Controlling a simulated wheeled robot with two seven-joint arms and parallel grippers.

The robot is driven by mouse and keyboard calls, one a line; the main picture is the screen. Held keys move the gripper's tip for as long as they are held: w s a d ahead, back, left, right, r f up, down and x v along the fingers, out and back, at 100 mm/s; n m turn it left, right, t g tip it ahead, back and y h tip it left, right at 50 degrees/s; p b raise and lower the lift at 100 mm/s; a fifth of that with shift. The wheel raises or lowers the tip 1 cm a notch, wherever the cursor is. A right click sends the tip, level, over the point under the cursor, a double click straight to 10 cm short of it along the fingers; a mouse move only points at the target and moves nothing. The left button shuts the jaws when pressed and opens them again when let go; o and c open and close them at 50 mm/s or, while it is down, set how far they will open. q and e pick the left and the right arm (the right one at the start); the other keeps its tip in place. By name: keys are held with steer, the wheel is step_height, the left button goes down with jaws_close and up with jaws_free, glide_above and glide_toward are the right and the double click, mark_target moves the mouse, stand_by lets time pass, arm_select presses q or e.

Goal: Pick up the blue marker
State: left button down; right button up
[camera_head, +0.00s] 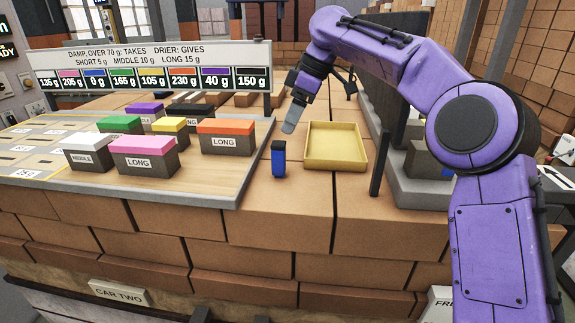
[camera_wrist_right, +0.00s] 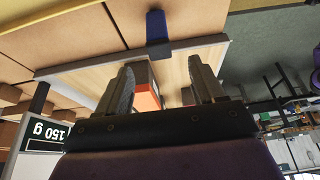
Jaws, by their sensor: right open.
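In the right wrist view the blue marker (camera_wrist_right: 156,28) shows at the top middle, beyond the fingertips. My right gripper (camera_head: 320,112) is open and empty, above and behind the marker, apart from it. Its two fingers (camera_wrist_right: 161,64) also show in the right wrist view, spread wide, with part of an orange-topped block seen between them. My left gripper is not in view.
A shallow yellow tray (camera_head: 335,163) lies right of the marker. The orange LONG block (camera_head: 226,142) stands to its left on the wooden board (camera_head: 215,188), with several other coloured blocks. A labelled sign (camera_head: 150,65) rises behind. A thin dark post (camera_head: 379,165) stands right of the tray.

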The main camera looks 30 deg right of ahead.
mark_target(279, 143)
steer(key=b+x, duration=0.1)
steer(key=x, duration=0.8)
steer(key=shift+w+f, duration=0.15)
steer(key=shift+f, duration=0.15)
steer(key=shift+w+a+f, duration=0.25)
steer(key=shift+f, duration=0.1)
steer(key=c, duration=1.1)
